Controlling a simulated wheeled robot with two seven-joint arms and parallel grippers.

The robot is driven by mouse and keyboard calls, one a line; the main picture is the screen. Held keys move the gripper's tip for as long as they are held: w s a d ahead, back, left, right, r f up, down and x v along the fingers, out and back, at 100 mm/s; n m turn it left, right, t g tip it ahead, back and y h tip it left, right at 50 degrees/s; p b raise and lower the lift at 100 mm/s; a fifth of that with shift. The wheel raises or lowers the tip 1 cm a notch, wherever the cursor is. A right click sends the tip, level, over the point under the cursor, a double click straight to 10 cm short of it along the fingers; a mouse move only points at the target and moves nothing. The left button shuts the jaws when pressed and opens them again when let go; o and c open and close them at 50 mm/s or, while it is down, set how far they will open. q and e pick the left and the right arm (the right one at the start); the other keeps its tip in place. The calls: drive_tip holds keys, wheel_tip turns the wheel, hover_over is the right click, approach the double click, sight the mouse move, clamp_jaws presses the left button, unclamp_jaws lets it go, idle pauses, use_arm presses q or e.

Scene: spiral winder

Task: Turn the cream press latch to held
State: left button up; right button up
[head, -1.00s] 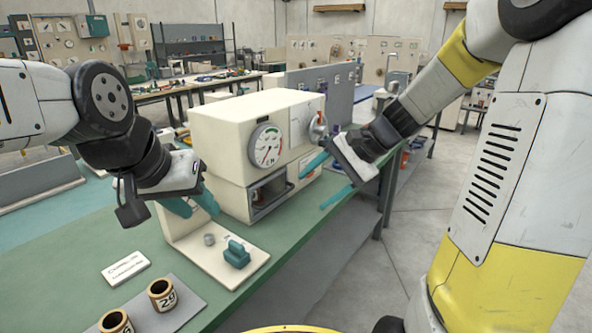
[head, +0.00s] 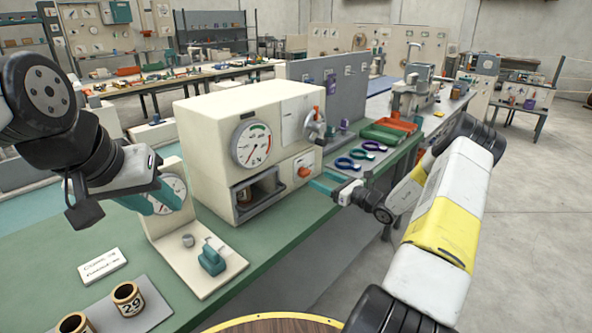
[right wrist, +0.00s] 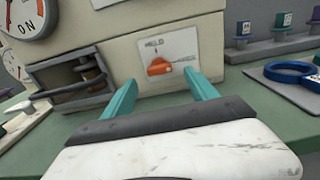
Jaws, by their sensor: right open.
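The cream press (head: 205,125) stands on the green bench with a dial on its front. Its orange latch (head: 304,171) sits on a white plate low on the front. In the right wrist view the latch (right wrist: 158,68) lies roughly level beneath the word HELD. My right gripper (head: 319,180) is open in front of the latch. In the right wrist view its teal fingers (right wrist: 164,83) are apart, with the latch showing between and beyond them, apparently not touching. My left gripper (head: 152,203) looks open and empty, in front of the small gauge stand.
The gauge stand (head: 222,282) has a teal clamp (head: 212,258) on its base. Numbered rings (head: 128,299) lie on a grey plate at front left. Purple and blue ring-handled tools (head: 349,162) and trays (head: 383,136) lie right of the press. A cubby with a spool (right wrist: 88,76) opens left of the latch.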

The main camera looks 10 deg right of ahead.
sight(308, 174)
drive_tip(key=x, duration=0.6)
drive_tip(key=shift+w+a, duration=0.2)
drive_tip(key=c, duration=1.4)
